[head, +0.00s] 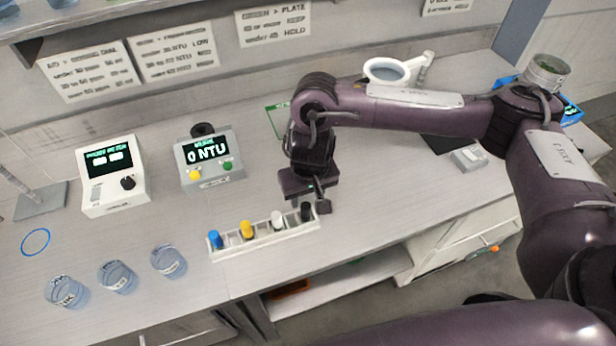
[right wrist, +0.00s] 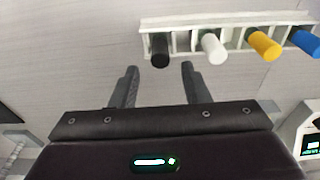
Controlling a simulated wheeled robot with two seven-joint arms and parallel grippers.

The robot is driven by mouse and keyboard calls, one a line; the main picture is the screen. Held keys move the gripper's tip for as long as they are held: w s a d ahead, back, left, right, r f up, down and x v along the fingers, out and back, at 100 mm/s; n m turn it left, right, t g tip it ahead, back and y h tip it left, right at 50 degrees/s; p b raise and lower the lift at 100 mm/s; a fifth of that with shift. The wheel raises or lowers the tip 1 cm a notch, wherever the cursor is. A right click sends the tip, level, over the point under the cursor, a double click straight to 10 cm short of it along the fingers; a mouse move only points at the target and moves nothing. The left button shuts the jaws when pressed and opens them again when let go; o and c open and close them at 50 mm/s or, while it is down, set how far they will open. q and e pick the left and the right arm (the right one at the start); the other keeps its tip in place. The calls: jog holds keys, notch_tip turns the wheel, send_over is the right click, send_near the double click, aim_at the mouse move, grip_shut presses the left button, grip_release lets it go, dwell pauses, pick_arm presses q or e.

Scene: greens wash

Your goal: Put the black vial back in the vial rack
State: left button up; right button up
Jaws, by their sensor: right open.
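The black vial (head: 306,211) stands in the end slot of the white vial rack (head: 262,246), at the rack's right end in the head view. In the right wrist view the black vial (right wrist: 159,50) shows in the end slot of the rack (right wrist: 186,24), beside the white-capped vial (right wrist: 214,48). My right gripper (head: 320,198) is open and empty, close to that end of the rack. In the right wrist view its two fingers (right wrist: 160,78) are apart, with the black vial just beyond the gap between them. My left gripper is not in view.
The rack also holds a yellow-capped vial (head: 247,230) and a blue-capped vial (head: 215,240). Behind it stand the NTU meter (head: 210,160) and a white instrument (head: 112,175). Several beakers (head: 118,278) stand to the left. The bench's front edge is close to the rack.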

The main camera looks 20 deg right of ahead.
notch_tip(320, 180, up, 8)
jog(key=s, duration=0.1)
jog(key=shift+p, duration=0.3)
dwell(0.3)
jog(key=shift+s, duration=0.1)
